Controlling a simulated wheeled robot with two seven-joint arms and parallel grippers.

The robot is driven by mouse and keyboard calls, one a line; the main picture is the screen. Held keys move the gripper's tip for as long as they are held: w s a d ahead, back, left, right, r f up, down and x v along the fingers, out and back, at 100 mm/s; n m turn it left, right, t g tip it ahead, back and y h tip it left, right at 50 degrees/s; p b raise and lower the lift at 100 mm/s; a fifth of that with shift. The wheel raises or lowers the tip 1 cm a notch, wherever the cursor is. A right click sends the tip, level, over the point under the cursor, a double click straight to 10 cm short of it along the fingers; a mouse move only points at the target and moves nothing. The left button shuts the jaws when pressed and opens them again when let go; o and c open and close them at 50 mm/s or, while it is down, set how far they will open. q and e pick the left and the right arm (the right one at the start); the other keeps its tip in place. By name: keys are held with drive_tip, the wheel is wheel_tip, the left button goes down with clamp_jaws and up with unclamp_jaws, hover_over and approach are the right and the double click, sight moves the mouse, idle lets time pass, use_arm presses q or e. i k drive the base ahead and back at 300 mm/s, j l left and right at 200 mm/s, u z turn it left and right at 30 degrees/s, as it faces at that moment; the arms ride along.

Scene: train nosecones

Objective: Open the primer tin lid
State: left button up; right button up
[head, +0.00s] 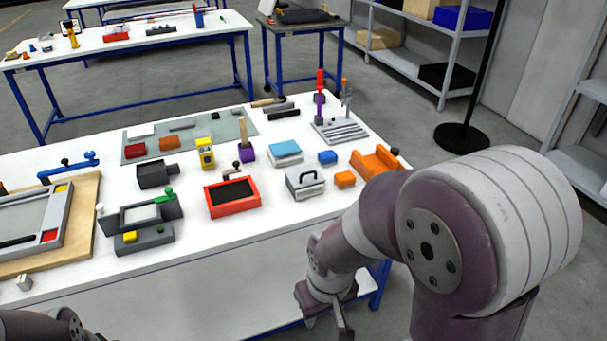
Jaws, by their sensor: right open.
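A grey box with a dark handle on top (305,184) stands on the white table, right of the red tray. It looks most like the primer tin, but I cannot read a label. Its top appears closed. My right gripper (328,319) is open and empty, low in front of the table's front edge, below and apart from the box. My right arm fills the right foreground. Part of my left arm shows at the bottom left corner; its gripper is out of view.
Near the box are a red tray with a dark inside (210,208), an orange block (345,180), a blue-topped block (285,150) and an orange holder (375,162). A grey fixture (145,238) stands left. The table's front right strip (260,240) is clear.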

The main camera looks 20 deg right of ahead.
sight(304, 171)
drive_tip(key=i+l, duration=0.1)
drive_tip(key=i, duration=0.45)
drive_tip(key=i+l+z, duration=0.1)
drive_tip(key=i, duration=0.4)
drive_tip(key=z, duration=2.15)
drive_tip(key=i+j, duration=0.05)
